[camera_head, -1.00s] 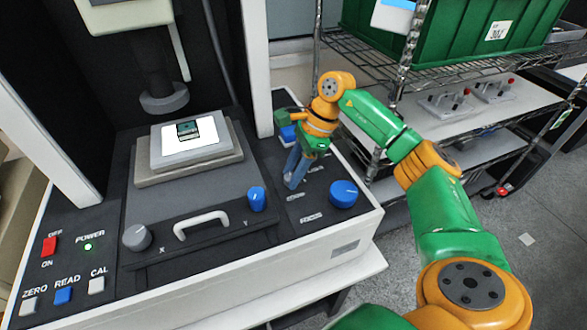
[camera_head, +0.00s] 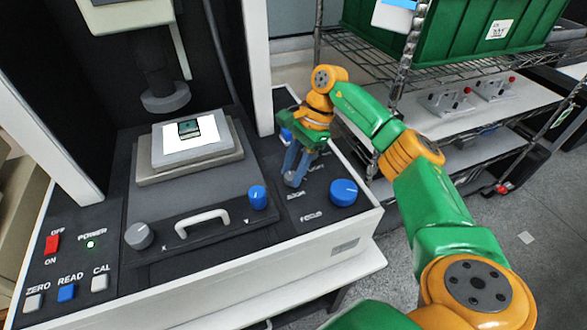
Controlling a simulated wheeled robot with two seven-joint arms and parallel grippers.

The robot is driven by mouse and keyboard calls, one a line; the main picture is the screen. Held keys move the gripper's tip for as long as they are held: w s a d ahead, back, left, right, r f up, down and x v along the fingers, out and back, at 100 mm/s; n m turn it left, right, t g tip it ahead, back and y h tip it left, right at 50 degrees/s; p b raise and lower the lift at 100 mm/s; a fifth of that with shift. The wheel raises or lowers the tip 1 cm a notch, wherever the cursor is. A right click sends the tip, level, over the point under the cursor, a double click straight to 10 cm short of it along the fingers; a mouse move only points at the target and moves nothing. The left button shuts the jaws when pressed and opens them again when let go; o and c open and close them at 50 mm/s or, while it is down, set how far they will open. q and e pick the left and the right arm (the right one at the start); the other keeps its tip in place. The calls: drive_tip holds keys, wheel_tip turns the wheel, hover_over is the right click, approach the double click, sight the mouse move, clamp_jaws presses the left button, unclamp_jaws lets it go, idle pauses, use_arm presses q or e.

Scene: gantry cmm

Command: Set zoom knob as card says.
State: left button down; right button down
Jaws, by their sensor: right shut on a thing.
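My right gripper (camera_head: 293,180) reaches down onto the control panel right of the stage. Its blue fingers are shut on the zoom knob, which they and the wrist mostly hide, so I cannot read its pointer. The label below the fingers is small and hard to read. A large blue knob (camera_head: 344,192) beside the FOCUS label stands to the right, apart from the gripper. Another blue knob (camera_head: 286,134) is partly hidden behind the wrist. I cannot make out a card with a readable zoom setting. My left gripper is not in view.
The stage holds a lit white plate (camera_head: 212,147) with a small dark part (camera_head: 189,129). In front are a grey X knob (camera_head: 139,236), a blue Y knob (camera_head: 258,197) and a white handle (camera_head: 202,222). A wire shelf with a green crate (camera_head: 450,30) stands behind my right arm.

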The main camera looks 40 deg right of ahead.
drive_tip(key=c, duration=0.5)
unclamp_jaws()
drive_tip(key=v, duration=0.7)
drive_tip(key=shift+b, duration=0.3)
